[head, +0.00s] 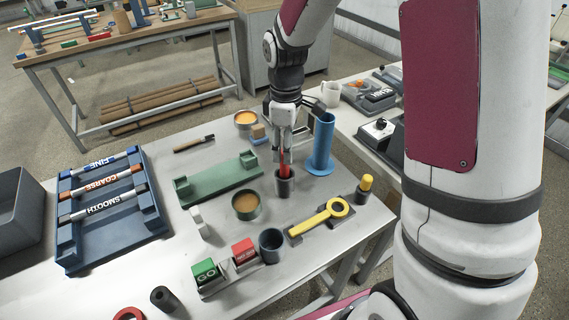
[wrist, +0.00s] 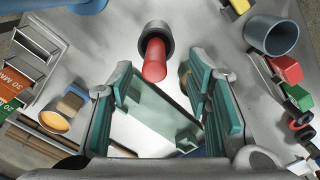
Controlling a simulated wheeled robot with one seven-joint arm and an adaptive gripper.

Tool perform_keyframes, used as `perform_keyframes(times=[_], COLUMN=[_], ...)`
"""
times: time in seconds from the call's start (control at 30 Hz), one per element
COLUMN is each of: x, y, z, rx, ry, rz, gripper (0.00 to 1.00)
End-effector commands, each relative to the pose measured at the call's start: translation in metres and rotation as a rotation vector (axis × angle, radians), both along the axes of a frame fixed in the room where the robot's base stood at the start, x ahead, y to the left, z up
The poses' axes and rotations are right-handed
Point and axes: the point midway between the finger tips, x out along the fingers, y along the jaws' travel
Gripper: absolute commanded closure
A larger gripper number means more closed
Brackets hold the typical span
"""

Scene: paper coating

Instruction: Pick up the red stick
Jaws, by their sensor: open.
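The red stick (head: 284,162) stands upright in a small dark cup (head: 284,186) on the grey table. In the wrist view the red stick (wrist: 154,62) points toward the camera from the dark cup (wrist: 156,36). My gripper (head: 287,145) is above the cup in the head view, pointing down at the stick's upper part. In the wrist view my gripper (wrist: 165,85) is open, with its green-padded fingers apart. The stick's tip lies near the gap between the fingertips. No contact between pads and stick is visible.
A tall blue tube (head: 323,142) stands close right of my gripper. A green cradle (head: 215,180) lies to the left. A tan-filled tin (head: 245,205) and a yellow ring-ended tool (head: 325,217) are nearer the front. A blue rack (head: 110,210) holds labelled rods.

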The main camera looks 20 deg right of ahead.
Motion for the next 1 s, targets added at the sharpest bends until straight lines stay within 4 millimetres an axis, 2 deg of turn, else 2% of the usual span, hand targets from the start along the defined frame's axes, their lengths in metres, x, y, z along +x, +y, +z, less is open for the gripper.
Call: perform_keyframes(times=[0.1, 0.37, 0.7, 1.0], x=[0.000, 0.001, 0.006, 0.007], y=[0.000, 0.000, 0.000, 0.000], z=[-0.017, -0.034, -0.074, -0.079], rx=[0.000, 0.000, 0.001, 0.000], ry=[0.002, 0.001, 0.001, -0.001], rz=[0.000, -0.001, -0.002, -0.002], gripper=[0.55, 0.55, 0.55, 0.55])
